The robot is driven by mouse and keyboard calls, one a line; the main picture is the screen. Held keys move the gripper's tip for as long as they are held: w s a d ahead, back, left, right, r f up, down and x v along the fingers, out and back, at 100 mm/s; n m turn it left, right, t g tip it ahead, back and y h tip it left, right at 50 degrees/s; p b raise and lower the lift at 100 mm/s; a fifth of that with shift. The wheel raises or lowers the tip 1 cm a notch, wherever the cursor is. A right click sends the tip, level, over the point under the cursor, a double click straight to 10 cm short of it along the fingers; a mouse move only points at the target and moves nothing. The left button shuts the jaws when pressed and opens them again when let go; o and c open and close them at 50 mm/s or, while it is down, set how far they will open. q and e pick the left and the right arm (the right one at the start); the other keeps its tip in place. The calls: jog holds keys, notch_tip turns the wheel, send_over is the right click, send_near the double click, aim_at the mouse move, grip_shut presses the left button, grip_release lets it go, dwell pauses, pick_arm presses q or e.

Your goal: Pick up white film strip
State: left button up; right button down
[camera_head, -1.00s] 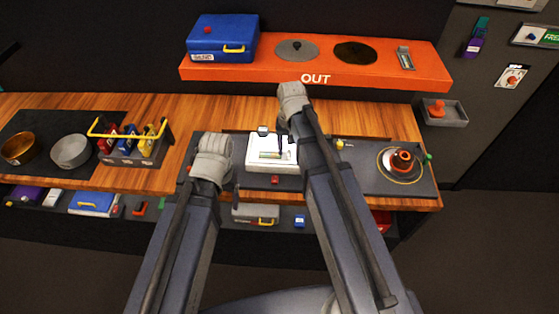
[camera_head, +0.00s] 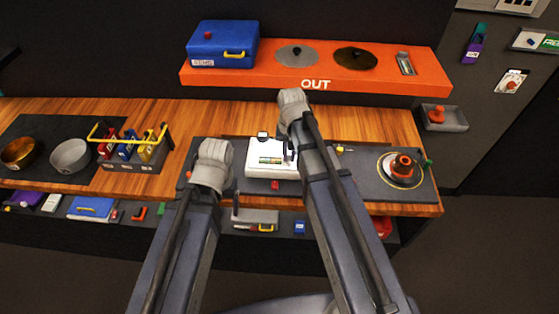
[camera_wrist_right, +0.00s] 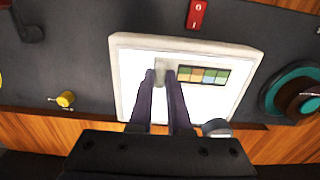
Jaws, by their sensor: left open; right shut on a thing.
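A white light box (camera_head: 255,170) lies on the dark panel in the middle of the bench; its bright top also shows in the right wrist view (camera_wrist_right: 135,100). My right gripper (camera_wrist_right: 160,75) is over the box, its dark fingers shut on a small pale piece (camera_wrist_right: 160,70), seemingly the white film strip, mostly hidden by the fingertips. In the head view my right gripper (camera_head: 289,154) is at the box's right part. A strip of coloured squares (camera_wrist_right: 203,76) lies on the box beside the fingers. My left gripper (camera_head: 213,165) is open, left of the box; its fingers are largely hidden.
A red switch (camera_wrist_right: 197,14) is by the box's edge. A yellow knob (camera_wrist_right: 65,99) and a round trackball unit (camera_head: 402,166) are on the panel. A tool caddy (camera_head: 130,155) and bowls (camera_head: 70,155) stand left. An orange shelf (camera_head: 320,84) is behind.

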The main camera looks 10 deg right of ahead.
jog(key=shift+r, duration=0.15)
notch_tip(320, 180, up, 10)
jog(key=p, duration=1)
